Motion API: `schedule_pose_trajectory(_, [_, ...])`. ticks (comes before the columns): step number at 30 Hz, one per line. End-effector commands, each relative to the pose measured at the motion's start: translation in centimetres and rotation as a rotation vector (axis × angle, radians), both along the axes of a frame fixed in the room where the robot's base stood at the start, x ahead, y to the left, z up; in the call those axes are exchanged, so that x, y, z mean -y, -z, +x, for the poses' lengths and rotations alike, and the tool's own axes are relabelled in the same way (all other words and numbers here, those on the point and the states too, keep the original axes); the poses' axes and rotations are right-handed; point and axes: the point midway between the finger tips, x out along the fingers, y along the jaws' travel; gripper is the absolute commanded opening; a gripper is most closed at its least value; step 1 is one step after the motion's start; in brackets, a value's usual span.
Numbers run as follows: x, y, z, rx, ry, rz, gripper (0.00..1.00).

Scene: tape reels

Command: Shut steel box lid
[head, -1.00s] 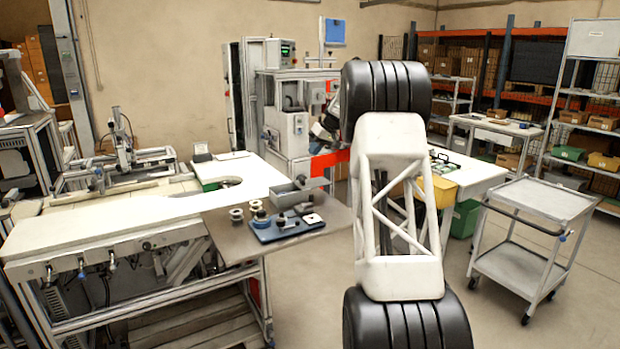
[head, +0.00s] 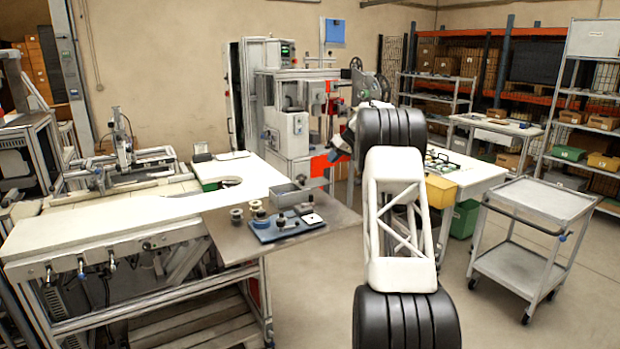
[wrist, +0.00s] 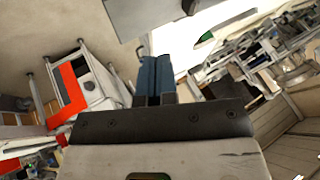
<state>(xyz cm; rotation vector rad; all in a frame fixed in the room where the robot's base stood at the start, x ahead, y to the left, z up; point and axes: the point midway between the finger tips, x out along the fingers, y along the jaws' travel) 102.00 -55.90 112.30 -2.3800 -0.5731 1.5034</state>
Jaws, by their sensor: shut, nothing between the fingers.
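The small grey steel box (head: 287,196) sits at the back of the brown-grey plate on the left workbench. It looks open at the top; its lid is too small to make out clearly. My gripper (wrist: 155,75) shows in the wrist view with its two blue fingers together and nothing between them.
A blue fixture (head: 280,229) with dark knobs and small spools (head: 236,214) stand in front of the box. A machine (head: 292,120) is behind the bench.

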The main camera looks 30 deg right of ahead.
Motion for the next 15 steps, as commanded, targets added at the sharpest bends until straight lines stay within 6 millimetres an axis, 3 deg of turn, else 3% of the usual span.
schedule_pose_trajectory(8, [-0.3, 0.5, 0.2, -0.001, 0.0, 0.0, 0.0])
schedule_pose_trajectory(15, [-1.4, 2.1, 1.1, -0.001, -0.001, 0.001, 0.0])
